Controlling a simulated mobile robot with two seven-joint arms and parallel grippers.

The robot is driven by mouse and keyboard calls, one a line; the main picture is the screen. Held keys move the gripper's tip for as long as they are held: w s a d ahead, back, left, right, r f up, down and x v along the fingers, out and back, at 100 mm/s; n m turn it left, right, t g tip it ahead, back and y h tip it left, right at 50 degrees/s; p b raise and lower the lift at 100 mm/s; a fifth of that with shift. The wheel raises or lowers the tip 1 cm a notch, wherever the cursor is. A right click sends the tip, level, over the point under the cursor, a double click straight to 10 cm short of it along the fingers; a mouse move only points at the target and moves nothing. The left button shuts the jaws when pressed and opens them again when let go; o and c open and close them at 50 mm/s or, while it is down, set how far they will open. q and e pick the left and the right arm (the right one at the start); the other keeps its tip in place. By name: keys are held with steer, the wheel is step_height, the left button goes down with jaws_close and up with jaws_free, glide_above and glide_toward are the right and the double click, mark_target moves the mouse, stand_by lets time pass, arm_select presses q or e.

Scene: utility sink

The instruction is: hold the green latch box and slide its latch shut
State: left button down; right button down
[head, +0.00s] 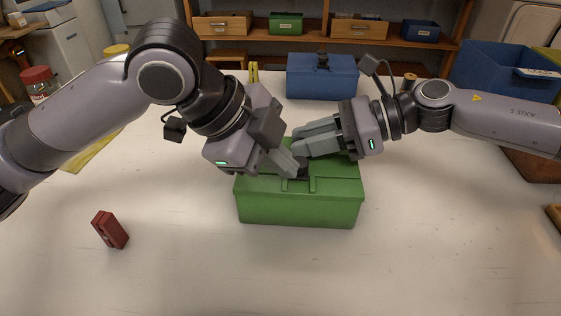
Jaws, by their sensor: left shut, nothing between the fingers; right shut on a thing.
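The green latch box (300,207) stands closed on the white table, in the middle of the head view. A small dark latch piece (303,169) shows on its lid near the front middle; my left fingers partly cover it. My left gripper (291,168) is shut and empty, with its tips at the lid, beside or touching the dark piece; I cannot tell which. My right gripper (297,141) reaches in from the right over the rear of the lid and is shut on the box. The exact spot it grips is hidden by the fingers.
A dark red block (110,230) lies at the front left. A blue toolbox (321,77) stands behind the green box. A blue bin (507,69) is at the back right, and a red-lidded jar (39,84) at the back left. The table front is mostly clear.

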steer(key=shift+s, duration=0.1)
arm_select(q)
steer(key=shift+s+a, duration=0.25)
steer(key=shift+s, duration=0.2)
steer(key=s+f+v, duration=0.1)
steer(key=s+v, duration=0.1)
steer(key=v, duration=0.9)
steer(key=shift+s+a+r, duration=0.3)
steer(key=shift+a, duration=0.1)
arm_select(e)
steer(key=c, duration=0.8)
jaws_free()
